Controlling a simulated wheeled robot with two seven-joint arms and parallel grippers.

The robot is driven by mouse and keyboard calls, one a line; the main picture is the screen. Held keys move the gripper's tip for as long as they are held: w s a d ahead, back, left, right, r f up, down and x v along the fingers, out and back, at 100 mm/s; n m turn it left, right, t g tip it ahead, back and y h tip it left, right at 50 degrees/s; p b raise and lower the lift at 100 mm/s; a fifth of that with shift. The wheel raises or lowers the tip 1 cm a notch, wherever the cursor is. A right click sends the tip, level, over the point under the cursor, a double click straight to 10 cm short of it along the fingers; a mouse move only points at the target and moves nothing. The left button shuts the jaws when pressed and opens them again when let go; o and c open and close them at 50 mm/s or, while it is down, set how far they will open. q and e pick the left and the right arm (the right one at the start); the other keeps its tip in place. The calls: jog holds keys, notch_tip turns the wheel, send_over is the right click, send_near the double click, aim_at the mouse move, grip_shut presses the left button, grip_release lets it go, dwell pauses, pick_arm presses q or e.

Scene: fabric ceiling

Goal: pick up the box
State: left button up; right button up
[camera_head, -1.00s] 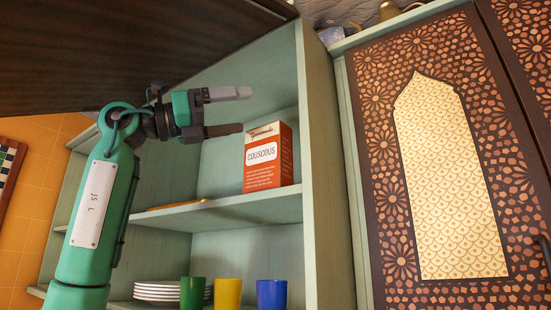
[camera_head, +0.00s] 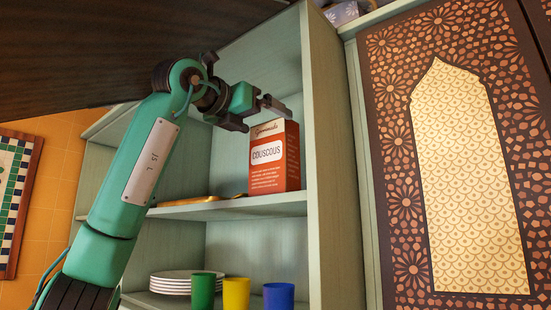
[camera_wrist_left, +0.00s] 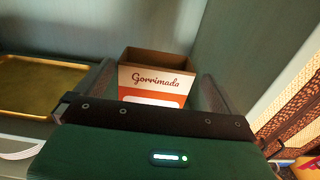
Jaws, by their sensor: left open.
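The box is an orange and white couscous carton (camera_head: 274,160) standing upright on the upper cupboard shelf (camera_head: 235,206), near the right side wall. My left gripper (camera_head: 268,117) is open, at the height of the carton's top and in front of it in the head view. In the left wrist view the carton (camera_wrist_left: 155,80) shows its top and front, lying between the two open fingers (camera_wrist_left: 160,95). Whether the fingers touch it cannot be told. My right gripper is not in view.
A golden tray (camera_wrist_left: 38,85) lies on the same shelf, left of the carton. The shelf below holds white plates (camera_head: 172,282) and green (camera_head: 203,290), yellow (camera_head: 236,292) and blue (camera_head: 278,295) cups. A dark raised panel (camera_head: 120,45) hangs above my arm. A patterned door (camera_head: 385,150) stands right.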

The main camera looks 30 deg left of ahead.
aim_at(266, 123)
pick_arm(q)
jog(key=w+p, duration=0.3)
jog(key=w, duration=0.2)
jog(key=shift+w+d+f, duration=0.1)
jog(key=shift+w, duration=0.25)
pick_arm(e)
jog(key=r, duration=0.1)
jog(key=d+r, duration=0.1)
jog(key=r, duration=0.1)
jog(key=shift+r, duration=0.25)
pick_arm(q)
jog(key=shift+s, duration=0.15)
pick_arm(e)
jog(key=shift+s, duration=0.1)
pick_arm(q)
jog(key=c, duration=1.2)
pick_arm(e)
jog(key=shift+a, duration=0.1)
pick_arm(q)
jog(key=shift+r, duration=0.2)
jog(key=shift+c, duration=0.2)
